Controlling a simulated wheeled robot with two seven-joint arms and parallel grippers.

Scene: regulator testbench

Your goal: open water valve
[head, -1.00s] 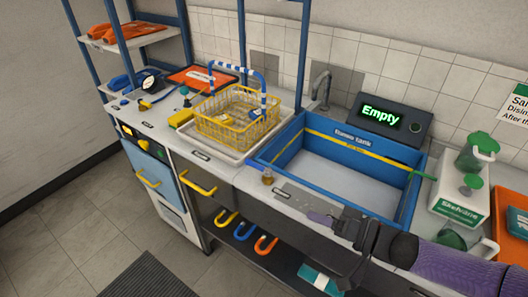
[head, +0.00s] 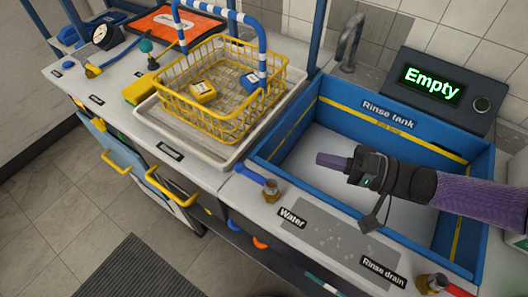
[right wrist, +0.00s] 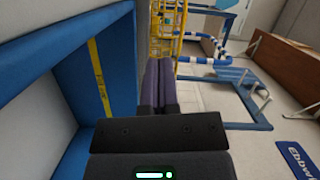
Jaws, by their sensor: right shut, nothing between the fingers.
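The water valve (head: 272,190) is a small brass fitting with a blue lever (head: 249,174), on the counter at the tank's front left corner. The "Water" label (head: 291,218) is just in front of it. The lever points to the back left. My right gripper (head: 322,159) is shut and empty, over the rinse tank (head: 385,117), to the right of and behind the valve and apart from it. Its closed purple fingers also show in the right wrist view (right wrist: 161,75). I cannot make out the valve there. My left gripper is not in view.
A yellow wire basket (head: 165,92) with a blue and white handle stands on a white tray (head: 190,150) left of the tank. The display (head: 435,85) reads "Empty". A second brass valve (head: 432,283) is by the "Rinse drain" label (head: 383,272).

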